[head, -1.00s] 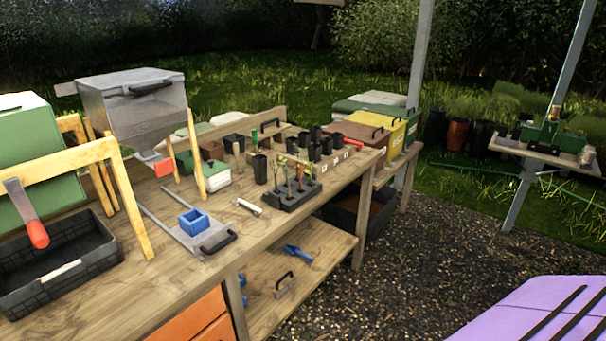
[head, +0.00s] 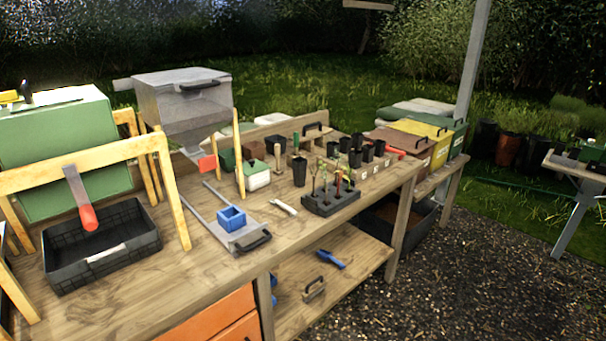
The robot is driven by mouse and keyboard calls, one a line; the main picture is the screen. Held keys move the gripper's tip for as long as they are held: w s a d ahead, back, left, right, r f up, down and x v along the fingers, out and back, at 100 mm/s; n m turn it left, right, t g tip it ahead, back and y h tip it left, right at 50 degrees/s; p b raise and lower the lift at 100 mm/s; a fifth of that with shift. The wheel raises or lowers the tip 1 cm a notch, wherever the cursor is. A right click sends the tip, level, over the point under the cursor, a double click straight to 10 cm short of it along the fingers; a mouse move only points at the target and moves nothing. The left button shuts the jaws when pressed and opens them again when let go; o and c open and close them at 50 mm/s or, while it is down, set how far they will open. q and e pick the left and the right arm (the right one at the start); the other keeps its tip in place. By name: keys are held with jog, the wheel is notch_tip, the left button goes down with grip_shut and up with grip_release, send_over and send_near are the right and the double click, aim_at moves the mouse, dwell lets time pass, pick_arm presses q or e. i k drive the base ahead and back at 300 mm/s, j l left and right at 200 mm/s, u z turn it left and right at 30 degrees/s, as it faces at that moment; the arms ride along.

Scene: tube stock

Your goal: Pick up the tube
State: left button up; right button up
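Several dark tube-shaped pots are on the wooden bench; I cannot tell which one the task means. One black tube (head: 299,173) stands upright on its own near the bench's middle. More dark tubes (head: 355,158) stand in and around a wooden rack with small white labels (head: 375,170) to its right. A black block tray (head: 318,208) with thin seedlings stands in front of them, near the bench's front edge. Neither of my grippers is in view.
The wooden bench (head: 130,300) carries a black crate (head: 120,255), a grey hopper (head: 185,105), a blue square cup (head: 231,217) on a metal slide and a small white-handled item (head: 285,207). A lower shelf (head: 350,255) holds a blue scoop (head: 331,259). Gravel (head: 450,290) at right is clear.

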aim_at(299, 164)
jog(key=i+l+u, duration=0.2)
jog(key=i+l, duration=0.2)
jog(key=l, duration=0.2)
jog(key=i+l+u, duration=0.1)
jog(key=l, duration=0.25)
jog(key=i+l+u, duration=0.1)
jog(key=i+l, duration=0.15)
jog(key=i+l+u, duration=0.1)
jog(key=l, duration=0.35)
